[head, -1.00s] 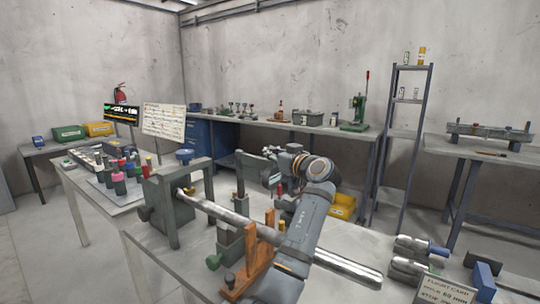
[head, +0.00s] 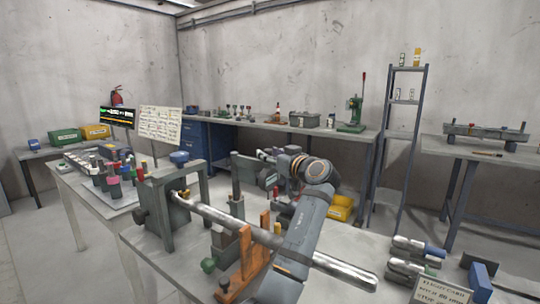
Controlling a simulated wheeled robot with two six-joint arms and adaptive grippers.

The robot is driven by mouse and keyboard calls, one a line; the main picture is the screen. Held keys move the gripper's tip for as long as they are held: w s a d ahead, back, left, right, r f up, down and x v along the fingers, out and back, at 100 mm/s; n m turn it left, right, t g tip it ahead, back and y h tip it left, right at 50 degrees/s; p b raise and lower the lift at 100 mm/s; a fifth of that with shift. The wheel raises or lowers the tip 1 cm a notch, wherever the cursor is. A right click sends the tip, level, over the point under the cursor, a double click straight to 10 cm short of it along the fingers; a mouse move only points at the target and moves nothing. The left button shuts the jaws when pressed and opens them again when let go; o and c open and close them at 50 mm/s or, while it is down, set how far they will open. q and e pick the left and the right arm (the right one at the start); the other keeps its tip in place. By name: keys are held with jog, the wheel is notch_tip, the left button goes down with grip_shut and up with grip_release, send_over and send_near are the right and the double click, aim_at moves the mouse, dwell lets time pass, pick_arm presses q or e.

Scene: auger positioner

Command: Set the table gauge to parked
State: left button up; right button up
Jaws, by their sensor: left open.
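I cannot tell for certain which part is the table gauge. A dark upright post (head: 236,190) with a block-like base stands on the front table behind the long metal shaft. The shaft (head: 250,232) runs from a grey frame stand (head: 160,215) across an orange support (head: 248,262) towards the lower right. My left gripper (head: 262,168) is beyond the shaft, just right of the post, pointing left; it is open. Its fingertips are small and partly confused with dark parts there, so contact cannot be told. My right gripper is not in view.
Metal cylinders (head: 410,258), a card sign (head: 440,290) and a blue block (head: 481,280) are at the right.

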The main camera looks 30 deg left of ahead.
pick_arm(q)
jog(key=shift+a, duration=0.15)
jog(key=shift+s+d, duration=0.15)
jog(key=shift+d, duration=0.05)
jog(key=v, duration=0.7)
jog(key=shift+d, duration=0.1)
